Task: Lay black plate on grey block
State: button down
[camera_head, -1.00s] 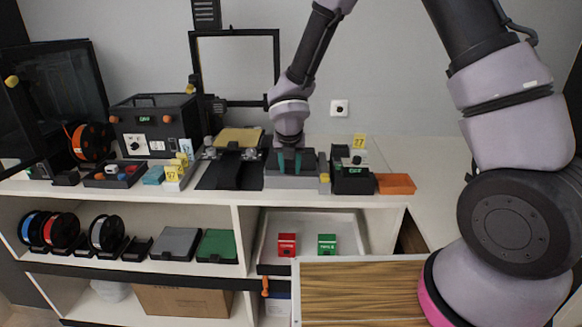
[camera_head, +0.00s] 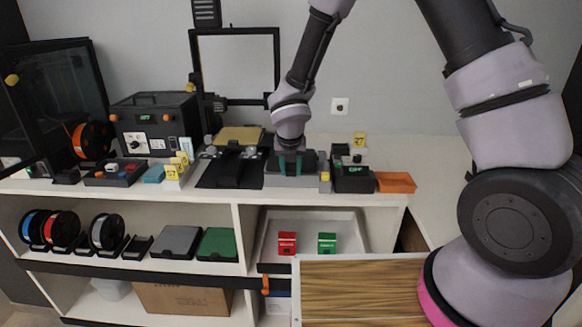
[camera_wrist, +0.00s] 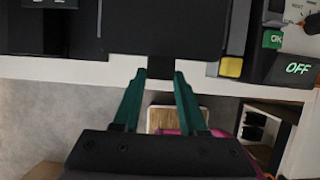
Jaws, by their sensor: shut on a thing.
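My gripper (camera_head: 291,166) has green fingers and is at the grey block (camera_head: 290,182) on the counter. In the wrist view my gripper (camera_wrist: 160,74) is shut on a narrow tab at the near edge of the black plate (camera_wrist: 175,28). The black plate (camera_head: 311,160) lies over the middle of the grey block and looks about level. Grey strips of the block (camera_wrist: 112,28) show beside the plate in the wrist view. I cannot tell whether the plate rests on the block or is slightly above it. My gripper and wrist partly hide the plate in the head view.
A yellow button (camera_head: 324,177) and a black box with a green display (camera_head: 352,178) stand close on the right, then an orange tray (camera_head: 396,183). A black machine with a gold bed (camera_head: 238,136) is close on the left.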

jog(key=shift+f, duration=0.5)
jog(key=shift+c, duration=1.8)
grip_release()
jog(key=shift+r, duration=0.1)
jog(key=shift+r, duration=1.5)
